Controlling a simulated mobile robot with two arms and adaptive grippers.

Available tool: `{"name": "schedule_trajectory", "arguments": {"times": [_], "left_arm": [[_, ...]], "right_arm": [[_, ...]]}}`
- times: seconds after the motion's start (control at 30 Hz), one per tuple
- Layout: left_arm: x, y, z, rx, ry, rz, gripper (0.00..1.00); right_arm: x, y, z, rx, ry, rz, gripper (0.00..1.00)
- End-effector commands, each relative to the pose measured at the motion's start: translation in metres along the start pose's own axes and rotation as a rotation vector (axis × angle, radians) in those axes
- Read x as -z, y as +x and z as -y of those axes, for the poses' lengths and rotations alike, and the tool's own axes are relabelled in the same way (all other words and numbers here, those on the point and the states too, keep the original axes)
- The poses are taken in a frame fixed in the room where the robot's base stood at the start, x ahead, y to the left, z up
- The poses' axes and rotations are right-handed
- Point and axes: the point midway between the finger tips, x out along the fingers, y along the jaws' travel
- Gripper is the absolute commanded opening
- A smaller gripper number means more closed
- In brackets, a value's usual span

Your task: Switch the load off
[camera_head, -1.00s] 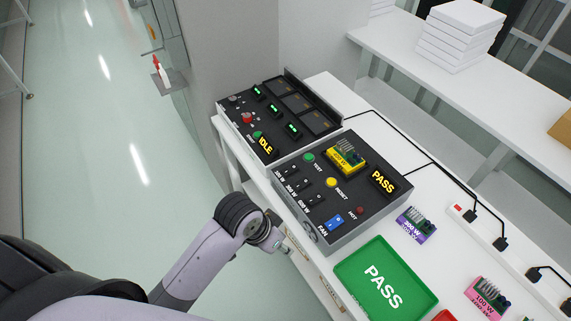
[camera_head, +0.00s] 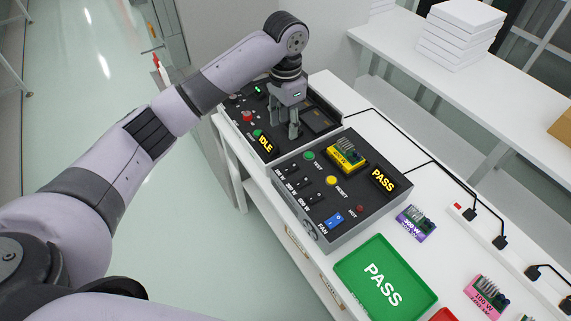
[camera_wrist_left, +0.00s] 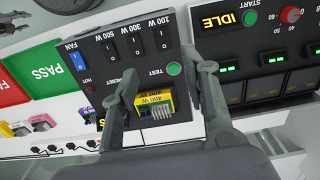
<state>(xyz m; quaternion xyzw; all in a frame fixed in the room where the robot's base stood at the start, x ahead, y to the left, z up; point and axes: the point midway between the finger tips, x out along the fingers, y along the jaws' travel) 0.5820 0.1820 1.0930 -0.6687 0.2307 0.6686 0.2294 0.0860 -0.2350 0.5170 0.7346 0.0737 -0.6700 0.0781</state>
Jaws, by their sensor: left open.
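The dark test panel (camera_head: 335,243) carries three black rocker switches (camera_head: 303,182) with watt labels; they also show in the left wrist view (camera_wrist_left: 138,43). Their positions are too small to tell. A yellow 400 W module (camera_head: 347,157) sits in the panel's socket, beside a lit PASS display (camera_head: 383,179). The panel also has a green TEST button (camera_head: 309,157), a yellow RESET button (camera_head: 331,182), a dark red HOT lamp (camera_head: 360,209) and a blue FAN switch (camera_head: 334,221). My left gripper (camera_head: 287,136) is open and empty, fingers down, above the panels. My right gripper is out of view.
The rear panel (camera_head: 235,112) has an IDLE display (camera_head: 266,146), a red knob (camera_head: 247,118) and green readouts, partly hidden by my left gripper. A green PASS tray (camera_head: 350,275) and a purple module (camera_head: 415,223) lie nearer. White boxes (camera_head: 458,35) stand on the back bench.

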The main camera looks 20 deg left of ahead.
Motion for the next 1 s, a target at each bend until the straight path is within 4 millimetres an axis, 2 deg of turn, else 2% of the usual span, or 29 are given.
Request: {"name": "schedule_trajectory", "arguments": {"times": [0.17,0.27,0.7,0.9,1.0], "left_arm": [[-0.001,0.011,0.002,-0.001,-0.004,0.006,0.42],[-0.002,0.028,0.002,0.0,-0.005,0.007,0.42],[-0.001,0.123,0.001,0.0,-0.005,0.005,0.42],[0.0,0.156,0.002,0.0,-0.004,0.003,0.42],[0.0,0.165,0.002,0.001,-0.004,0.002,0.42]], "right_arm": [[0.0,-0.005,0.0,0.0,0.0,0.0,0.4],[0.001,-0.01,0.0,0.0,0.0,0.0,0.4],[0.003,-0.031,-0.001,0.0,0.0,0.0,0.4],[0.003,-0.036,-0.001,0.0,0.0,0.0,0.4],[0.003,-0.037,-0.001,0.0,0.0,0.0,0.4]]}}
